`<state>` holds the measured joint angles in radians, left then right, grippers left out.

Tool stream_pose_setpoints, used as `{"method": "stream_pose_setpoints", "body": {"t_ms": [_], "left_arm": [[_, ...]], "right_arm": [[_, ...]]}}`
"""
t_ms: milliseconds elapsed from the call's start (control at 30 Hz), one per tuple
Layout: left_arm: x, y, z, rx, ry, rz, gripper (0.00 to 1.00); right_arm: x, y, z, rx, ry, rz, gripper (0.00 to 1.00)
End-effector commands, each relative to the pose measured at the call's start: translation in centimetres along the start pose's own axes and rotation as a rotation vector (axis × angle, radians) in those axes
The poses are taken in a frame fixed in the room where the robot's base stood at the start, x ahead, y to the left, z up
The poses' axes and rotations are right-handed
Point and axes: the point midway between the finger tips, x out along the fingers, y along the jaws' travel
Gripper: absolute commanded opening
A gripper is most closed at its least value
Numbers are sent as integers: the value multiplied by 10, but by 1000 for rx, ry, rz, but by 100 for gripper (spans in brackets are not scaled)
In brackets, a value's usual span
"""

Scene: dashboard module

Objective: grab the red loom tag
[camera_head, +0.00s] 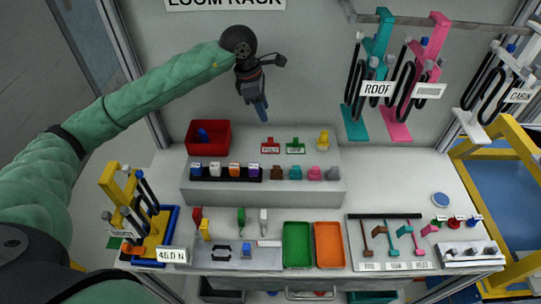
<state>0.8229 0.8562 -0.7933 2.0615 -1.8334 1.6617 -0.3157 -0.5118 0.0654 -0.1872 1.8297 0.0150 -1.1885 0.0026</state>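A small red tag-like piece (197,214) stands at the left of the bench top, beside a yellow one (205,230). I cannot tell for certain which of these red items is the loom tag. My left gripper (260,106) hangs in the air in front of the back wall, above the shelf and apart from both. Its lower end looks blue; I cannot tell whether that is fingers or a held thing. My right gripper is not in view.
A red bin (208,150) holding something blue stands left on the shelf (265,190). Green (297,265) and orange (329,265) trays lie at the front. Hanging looms (372,100) occupy the upper right. A yellow frame (470,165) borders the bench on the right.

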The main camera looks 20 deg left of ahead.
Motion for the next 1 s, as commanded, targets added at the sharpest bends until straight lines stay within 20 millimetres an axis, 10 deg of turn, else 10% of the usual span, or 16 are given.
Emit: {"method": "stream_pose_setpoints", "body": {"t_ms": [400,1000], "left_arm": [[48,0,-13,0,0,0,40],[79,2,-13,-1,0,-2,40]], "right_arm": [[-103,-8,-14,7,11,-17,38],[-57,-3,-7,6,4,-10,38]]}}
